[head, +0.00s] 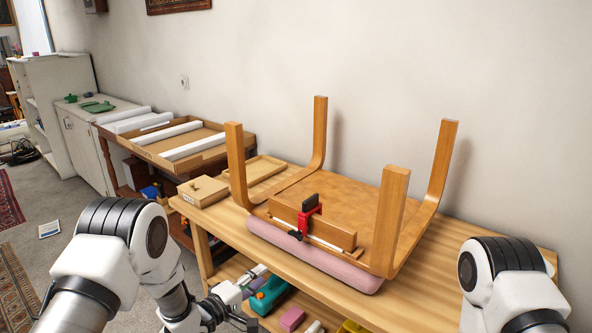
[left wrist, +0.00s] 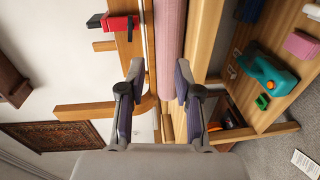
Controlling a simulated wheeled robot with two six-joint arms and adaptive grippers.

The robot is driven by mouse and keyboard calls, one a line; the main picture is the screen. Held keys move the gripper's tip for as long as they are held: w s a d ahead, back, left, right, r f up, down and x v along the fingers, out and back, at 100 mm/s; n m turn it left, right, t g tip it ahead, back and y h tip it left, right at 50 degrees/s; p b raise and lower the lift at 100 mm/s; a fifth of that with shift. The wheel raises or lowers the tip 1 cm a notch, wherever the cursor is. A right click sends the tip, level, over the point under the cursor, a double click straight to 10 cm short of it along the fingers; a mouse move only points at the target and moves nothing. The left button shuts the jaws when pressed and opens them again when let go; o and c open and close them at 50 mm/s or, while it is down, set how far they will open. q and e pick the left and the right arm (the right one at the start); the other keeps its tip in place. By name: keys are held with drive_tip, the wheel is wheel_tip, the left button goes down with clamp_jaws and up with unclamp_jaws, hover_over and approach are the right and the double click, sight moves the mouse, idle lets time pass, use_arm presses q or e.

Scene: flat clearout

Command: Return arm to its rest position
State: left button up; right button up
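My left arm comes in at the lower left of the head view. Its gripper (head: 236,312) hangs low in front of the workbench (head: 425,312), partly cut off by the bottom edge. In the left wrist view the left gripper (left wrist: 158,78) has its two fingers spread wide, with nothing between them. The pink pad's edge and the bench edge show beyond the fingers, apart from them. My right arm shows at the lower right of the head view, but its gripper is out of view.
An upturned wooden chair (head: 394,205) with a red clamp (head: 308,216) lies on a pink pad (head: 330,262) on the bench. A teal case (head: 270,294) and a pink block (head: 292,318) sit on the lower shelf. Carpeted floor (head: 40,215) is mostly clear at left.

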use_arm(q)
drive_tip(key=s+a+f+g+y+p, duration=0.1)
drive_tip(key=s+a+f+g+y, duration=0.2)
drive_tip(key=s+f, duration=0.5)
drive_tip(key=s+a+f+g+y+p, duration=0.25)
drive_tip(key=s+a+f, duration=0.2)
drive_tip(key=s, duration=0.45)
drive_tip(key=s+a+f+m+g+y, duration=0.1)
drive_tip(key=s+m+g, duration=0.3)
drive_tip(key=s, duration=0.8)
drive_tip(key=s+a+f+m+g+y, duration=0.2)
drive_tip(key=s+m, duration=0.4)
drive_tip(key=s, duration=0.6)
drive_tip(key=shift+s+a+f+g+y+b, duration=0.3)
drive_tip(key=shift+a+g+y, duration=0.35)
drive_tip(key=shift+a+g, duration=0.55)
use_arm(e)
wheel_tip(320, 180, up, 4)
drive_tip(key=shift+f, duration=0.1)
use_arm(q)
drive_tip(key=shift+d, duration=0.1)
